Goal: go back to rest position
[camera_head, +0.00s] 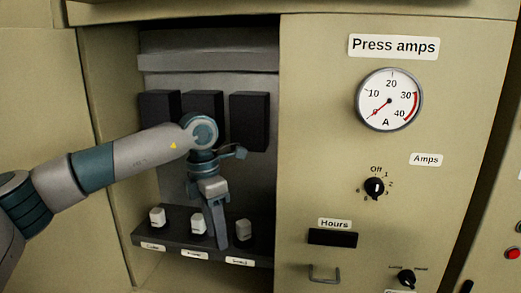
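My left arm reaches in from the left to an open recess in the beige cabinet. The fingers overlap the space between the middle knob (198,224) and the right knob (243,230) in the picture. I cannot tell if they touch either one. The left knob (157,217) stands clear of it. My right gripper is not in view.
Several black blocks (249,121) are on the back wall of the recess. The cabinet panel (310,130) to the right carries a "Press amps" dial (389,100), a black selector knob (374,188) and a small handle (323,273). The recess side wall (112,130) is close to my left arm.

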